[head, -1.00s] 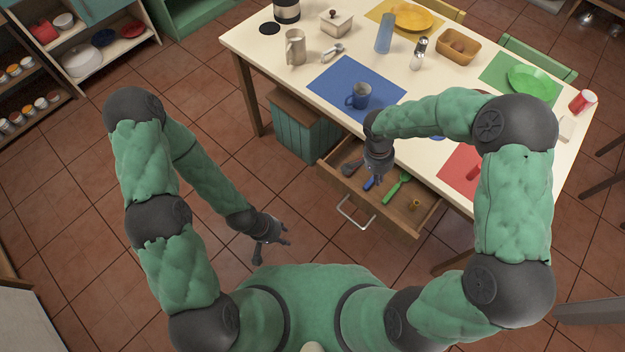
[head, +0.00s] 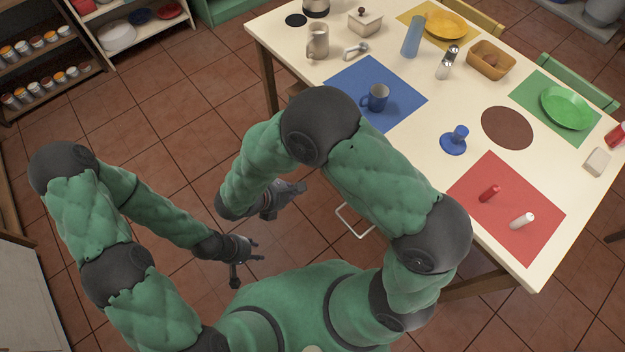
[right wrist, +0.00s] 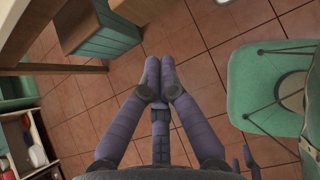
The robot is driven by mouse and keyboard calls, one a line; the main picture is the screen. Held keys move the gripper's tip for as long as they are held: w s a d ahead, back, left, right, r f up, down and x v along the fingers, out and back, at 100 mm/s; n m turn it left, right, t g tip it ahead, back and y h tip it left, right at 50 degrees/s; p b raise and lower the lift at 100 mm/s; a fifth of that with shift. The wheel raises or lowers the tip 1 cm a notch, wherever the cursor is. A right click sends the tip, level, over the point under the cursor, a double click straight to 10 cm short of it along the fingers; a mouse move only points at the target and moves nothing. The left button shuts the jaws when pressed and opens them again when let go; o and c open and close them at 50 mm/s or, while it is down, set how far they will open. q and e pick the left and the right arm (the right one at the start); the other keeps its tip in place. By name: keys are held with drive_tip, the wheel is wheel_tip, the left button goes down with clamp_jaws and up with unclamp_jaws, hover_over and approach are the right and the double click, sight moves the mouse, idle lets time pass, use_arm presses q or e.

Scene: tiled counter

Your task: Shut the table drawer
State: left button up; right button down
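The table drawer's pale metal handle (head: 353,222) shows in the head view, well out from the front edge of the cream-topped table (head: 480,110). The drawer's box and contents are hidden behind my right arm. My right gripper (head: 290,190) is left of the handle, apart from it, over the floor. In the right wrist view the right gripper's fingers (right wrist: 159,90) are drawn together with nothing visible between them. My left gripper (head: 250,258) is open and empty over the floor, farther left and lower in the picture.
A blue mug (head: 376,97) stands on a blue mat. A blue stand (head: 454,140) and a red mat (head: 515,215) with two shakers are nearer the table's front. A teal cabinet (right wrist: 100,40) stands by the table in the right wrist view. Tiled floor left of the table is free.

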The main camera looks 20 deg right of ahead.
use_arm(q)
wheel_tip(320, 180, down, 6)
drive_tip(key=b, duration=0.5)
drive_tip(key=shift+b, duration=0.4)
use_arm(e)
drive_tip(key=d+r+x, duration=0.1)
drive_tip(key=r+x, duration=0.1)
drive_tip(key=x, duration=1)
drive_tip(key=shift+w+d+f, duration=0.35)
drive_tip(key=shift+w+d, duration=0.15)
drive_tip(key=shift+d, duration=0.15)
use_arm(q)
drive_tip(key=shift+d+r, duration=0.1)
